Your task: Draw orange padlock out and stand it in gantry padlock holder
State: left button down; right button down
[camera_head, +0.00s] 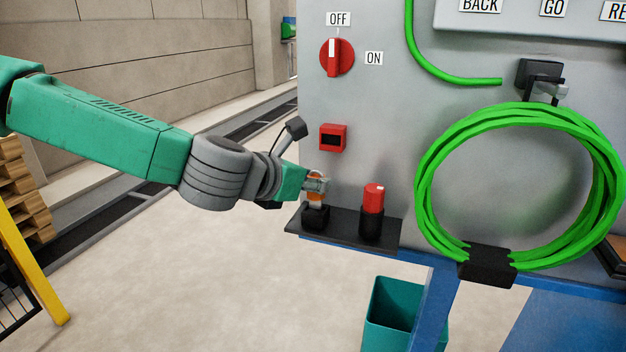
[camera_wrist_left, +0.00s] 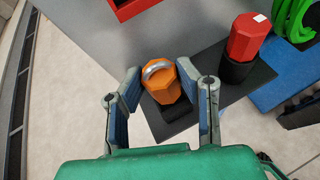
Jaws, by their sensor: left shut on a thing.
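The orange padlock (camera_head: 315,199) is upright at the left black cup (camera_head: 316,217) of a dark shelf. In the left wrist view the orange padlock (camera_wrist_left: 163,88) shows its grey shackle on top. My left gripper (camera_wrist_left: 160,77) is shut on the padlock, one finger on each side. In the head view my left gripper (camera_head: 317,184) reaches it from the left and partly covers it. The padlock's base is at the cup's mouth; I cannot tell how deep it sits. My right gripper is not in view.
A red square fitting (camera_head: 333,138) and a red switch (camera_head: 336,57) are on the grey panel above. A green hose coil (camera_head: 430,180) hangs right. A teal bin (camera_head: 390,320) stands below.

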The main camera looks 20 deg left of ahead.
pick_arm(q)
jog(key=shift+f+b, duration=1.15)
jog(key=shift+f, duration=0.2)
jog(key=c, duration=1.1)
grip_release()
jog(key=shift+r, duration=0.1)
jog(key=shift+s, duration=0.1)
jog(key=v, duration=1.2)
jog(key=s+d+f+m+g+y, duration=0.1)
jog(key=s+f+m+g, duration=0.25)
jog(key=f+m, duration=0.75)
jog(key=s+f+m+g+y, duration=0.1)
jog(key=s+f+m+g, duration=0.3)
jog(key=f, duration=1.3)
jog(key=s+a+f+m+g, duration=0.1)
jog(key=s+a+f+m, duration=0.2)
jog(key=s+f+m, duration=0.2)
jog(key=s+a+f+m+g+y, duration=0.1)
jog(key=s+a+f+m, duration=0.1)
jog(key=s+f+m, duration=0.3)
jog(key=s+a+f+m+g+y, duration=0.1)
jog(key=s+a+f+m+g, duration=0.1)
jog(key=s+f+m, duration=0.3)
jog(key=s+a+m, duration=0.1)
jog(key=s, duration=0.1)
jog(key=shift+s+a+f+m, duration=0.15)
jog(key=shift+s+a+m, duration=0.15)
jog(key=shift+s+m, duration=0.1)
